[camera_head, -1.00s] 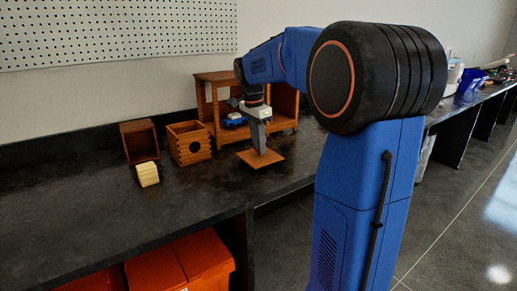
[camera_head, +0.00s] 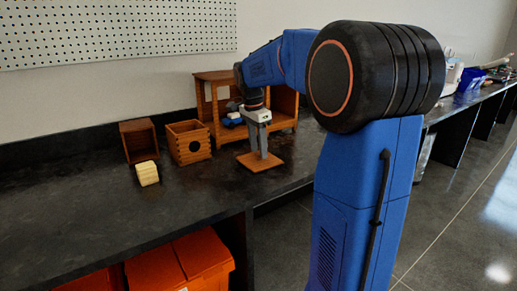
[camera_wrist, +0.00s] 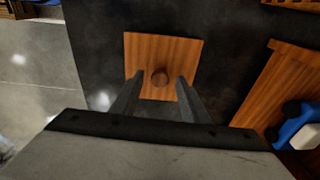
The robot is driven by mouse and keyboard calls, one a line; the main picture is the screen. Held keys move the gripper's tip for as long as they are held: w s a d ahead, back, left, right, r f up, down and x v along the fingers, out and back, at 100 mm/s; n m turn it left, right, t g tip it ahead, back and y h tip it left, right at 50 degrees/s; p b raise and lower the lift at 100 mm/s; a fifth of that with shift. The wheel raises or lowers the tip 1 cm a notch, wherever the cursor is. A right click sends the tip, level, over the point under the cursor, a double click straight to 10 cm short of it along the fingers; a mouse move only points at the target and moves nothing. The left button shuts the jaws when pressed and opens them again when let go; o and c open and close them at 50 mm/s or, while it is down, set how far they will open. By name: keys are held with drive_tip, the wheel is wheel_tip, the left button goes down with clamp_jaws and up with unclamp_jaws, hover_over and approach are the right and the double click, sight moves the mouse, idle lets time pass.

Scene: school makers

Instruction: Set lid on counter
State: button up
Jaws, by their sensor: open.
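The lid (camera_head: 252,163) is a flat, square wooden plate lying on the dark counter (camera_head: 95,205) near its front edge. In the wrist view the lid (camera_wrist: 188,53) shows a round knob (camera_wrist: 159,78) near its middle. My gripper (camera_head: 263,157) is open and points down at the lid; it also shows in the wrist view (camera_wrist: 154,84). Its two fingers stand apart on either side of the knob. I cannot tell whether the fingertips touch the lid.
A wooden shelf unit (camera_head: 215,85) with a blue object (camera_head: 233,120) stands behind my gripper. Orange bins (camera_head: 182,265) sit below the counter.

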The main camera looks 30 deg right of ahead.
sight(255, 160)
wheel_tip(255, 160, up, 12)
drive_tip(key=a, duration=0.1)
drive_tip(key=s+a+f+n+t, duration=0.1)
drive_tip(key=s+a+f+n, duration=0.35)
drive_tip(key=s, duration=0.35)
drive_tip(key=s+a+f+n+t, duration=0.1)
drive_tip(key=s+a+f+n, duration=0.2)
drive_tip(key=s+a+n, duration=0.35)
drive_tip(key=s+a+f+n+t, duration=0.1)
drive_tip(key=s+f+n, duration=0.2)
drive_tip(key=s+f, duration=0.4)
drive_tip(key=s+a+f+n+t+y, duration=0.1)
drive_tip(key=s+a+f+n, duration=0.1)
drive_tip(key=s+f+n, duration=0.2)
drive_tip(key=s+f, duration=0.3)
drive_tip(key=s, duration=0.2)
drive_tip(key=shift+a+t, duration=0.3)
drive_tip(key=shift+t, duration=0.1)
